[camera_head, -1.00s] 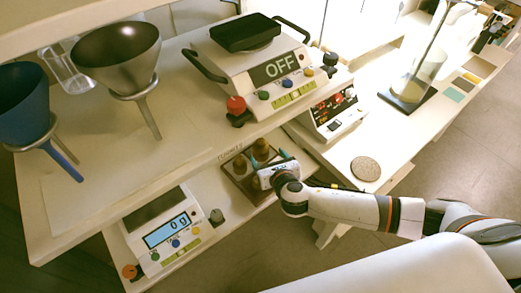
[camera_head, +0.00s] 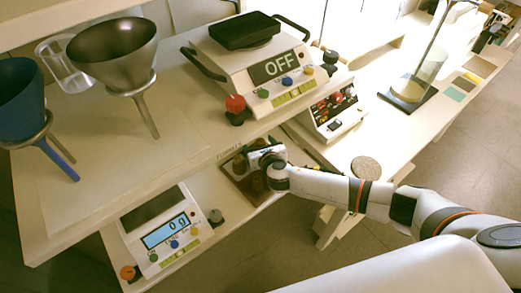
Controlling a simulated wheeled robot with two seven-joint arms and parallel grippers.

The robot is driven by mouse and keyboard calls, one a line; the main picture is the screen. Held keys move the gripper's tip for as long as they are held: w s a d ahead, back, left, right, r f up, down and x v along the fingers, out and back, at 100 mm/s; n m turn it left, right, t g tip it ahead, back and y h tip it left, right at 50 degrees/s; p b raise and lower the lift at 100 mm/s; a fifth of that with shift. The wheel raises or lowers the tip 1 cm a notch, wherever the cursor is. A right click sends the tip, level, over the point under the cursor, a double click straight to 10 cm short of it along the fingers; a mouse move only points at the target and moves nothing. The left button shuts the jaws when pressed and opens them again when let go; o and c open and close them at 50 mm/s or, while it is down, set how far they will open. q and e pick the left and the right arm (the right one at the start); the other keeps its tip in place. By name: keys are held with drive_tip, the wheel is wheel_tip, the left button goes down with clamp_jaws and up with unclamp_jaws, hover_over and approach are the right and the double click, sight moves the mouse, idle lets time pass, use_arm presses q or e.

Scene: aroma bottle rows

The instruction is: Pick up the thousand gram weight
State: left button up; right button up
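A dark tray (camera_head: 238,188) on the lower shelf holds brown weights (camera_head: 240,164), mostly hidden by my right gripper. I cannot tell which one is the thousand gram weight. My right gripper (camera_head: 262,160) is over the tray, reaching in from the right. Its fingertips are hidden, so I cannot see whether it is open or holds a weight. My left gripper is not in view.
A scale reading 0 g (camera_head: 166,232) stands on the lower shelf left of the tray. The upper shelf edge (camera_head: 200,165) runs close to my gripper. A larger scale reading OFF (camera_head: 275,70) and a silver funnel (camera_head: 115,52) stand above. A round disc (camera_head: 366,168) lies on the right-hand table.

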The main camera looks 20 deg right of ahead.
drive_tip(key=c, duration=1.5)
drive_tip(key=shift+w+r, duration=0.1)
